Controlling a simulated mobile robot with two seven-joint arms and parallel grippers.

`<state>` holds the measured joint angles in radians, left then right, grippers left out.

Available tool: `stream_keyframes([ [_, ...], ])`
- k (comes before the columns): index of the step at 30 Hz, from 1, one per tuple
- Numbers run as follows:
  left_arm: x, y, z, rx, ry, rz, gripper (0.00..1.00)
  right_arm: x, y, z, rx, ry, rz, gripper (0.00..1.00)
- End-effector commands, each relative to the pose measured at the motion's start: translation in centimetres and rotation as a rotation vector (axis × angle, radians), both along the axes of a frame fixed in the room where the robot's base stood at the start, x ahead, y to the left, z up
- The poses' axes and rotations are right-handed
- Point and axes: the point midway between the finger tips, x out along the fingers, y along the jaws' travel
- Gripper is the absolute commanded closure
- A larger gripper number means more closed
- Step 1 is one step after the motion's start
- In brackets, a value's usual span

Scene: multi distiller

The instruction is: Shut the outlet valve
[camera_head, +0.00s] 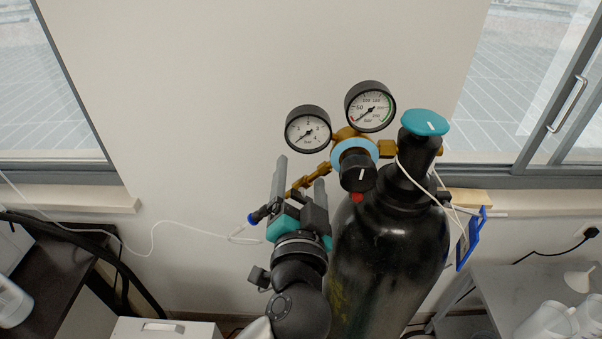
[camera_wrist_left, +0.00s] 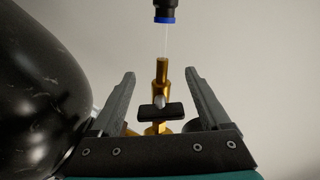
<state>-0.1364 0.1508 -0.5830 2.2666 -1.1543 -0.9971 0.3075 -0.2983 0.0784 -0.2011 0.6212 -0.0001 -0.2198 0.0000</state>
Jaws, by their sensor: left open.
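The outlet valve (camera_wrist_left: 161,85) is a brass fitting with a small black handle (camera_wrist_left: 160,110). In the wrist view it stands between my left gripper's fingers, with a visible gap on each side. My left gripper (camera_head: 301,172) is open and empty, just left of the gas cylinder, around the end of the brass outlet line (camera_head: 306,178). The fingers also show in the wrist view (camera_wrist_left: 161,73). In the head view they partly hide the valve, and its handle cannot be made out. My right gripper is out of view.
The black gas cylinder (camera_head: 388,255) stands close right of my left gripper. Its regulator carries two gauges (camera_head: 308,130), a black knob (camera_head: 357,172) and a teal cylinder handwheel (camera_head: 425,122). A blue-tipped hose connector (camera_wrist_left: 164,15) is near the outlet. The wall is behind.

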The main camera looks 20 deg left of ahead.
Motion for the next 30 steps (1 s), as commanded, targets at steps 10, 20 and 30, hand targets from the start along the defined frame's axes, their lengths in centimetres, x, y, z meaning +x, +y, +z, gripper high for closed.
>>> stream_keyframes([
  [10,0.01,0.01,0.01,0.000,0.000,0.000,0.39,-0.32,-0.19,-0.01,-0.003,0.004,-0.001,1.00],
  [20,0.02,0.00,0.01,0.000,0.000,0.000,0.76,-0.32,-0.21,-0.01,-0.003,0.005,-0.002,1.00],
  [30,0.02,-0.01,0.02,0.004,0.002,-0.001,1.00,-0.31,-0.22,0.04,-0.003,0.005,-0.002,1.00],
])
